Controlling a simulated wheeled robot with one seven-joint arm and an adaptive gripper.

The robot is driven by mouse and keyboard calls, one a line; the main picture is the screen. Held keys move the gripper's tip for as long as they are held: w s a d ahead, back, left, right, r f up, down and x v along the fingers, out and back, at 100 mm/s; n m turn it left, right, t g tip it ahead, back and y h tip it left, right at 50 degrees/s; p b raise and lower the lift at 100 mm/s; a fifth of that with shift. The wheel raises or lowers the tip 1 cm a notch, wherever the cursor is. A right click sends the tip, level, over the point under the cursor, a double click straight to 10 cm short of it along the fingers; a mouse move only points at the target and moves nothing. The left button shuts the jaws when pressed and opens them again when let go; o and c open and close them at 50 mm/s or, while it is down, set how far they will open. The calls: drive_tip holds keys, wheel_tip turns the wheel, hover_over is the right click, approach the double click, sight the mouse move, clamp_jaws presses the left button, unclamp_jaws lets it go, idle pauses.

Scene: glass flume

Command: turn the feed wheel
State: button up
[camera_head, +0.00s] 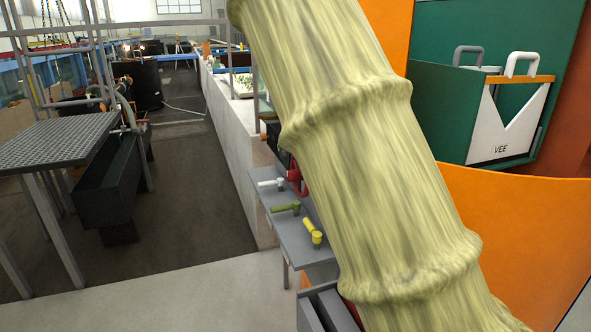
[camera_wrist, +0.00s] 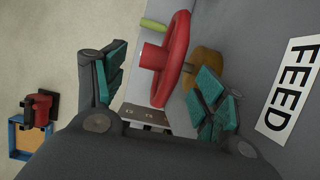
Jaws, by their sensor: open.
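The red feed wheel (camera_wrist: 181,50) shows in the wrist view, seen nearly edge-on, with a red hub (camera_wrist: 152,57) sticking out to the left. The white FEED label (camera_wrist: 291,88) is on the grey panel to the right. My gripper (camera_wrist: 161,66) is open, with one teal-padded finger left of the wheel and the other to its right, over the lower part. The wheel lies between and beyond the fingers; I cannot tell whether they touch it. In the head view, a red part (camera_head: 294,177) shows beside my arm, mostly hidden.
A brown round part (camera_wrist: 205,64) is behind the wheel.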

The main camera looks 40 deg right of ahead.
drive_tip(key=p+x, duration=0.1)
drive_tip(key=x, duration=0.6)
drive_tip(key=shift+w+f+p, duration=0.1)
drive_tip(key=shift+p, duration=0.2)
drive_tip(key=shift+c, duration=0.5)
drive_tip(key=c, duration=1.4)
drive_tip(key=shift+o, duration=0.2)
drive_tip(key=shift+d, duration=0.1)
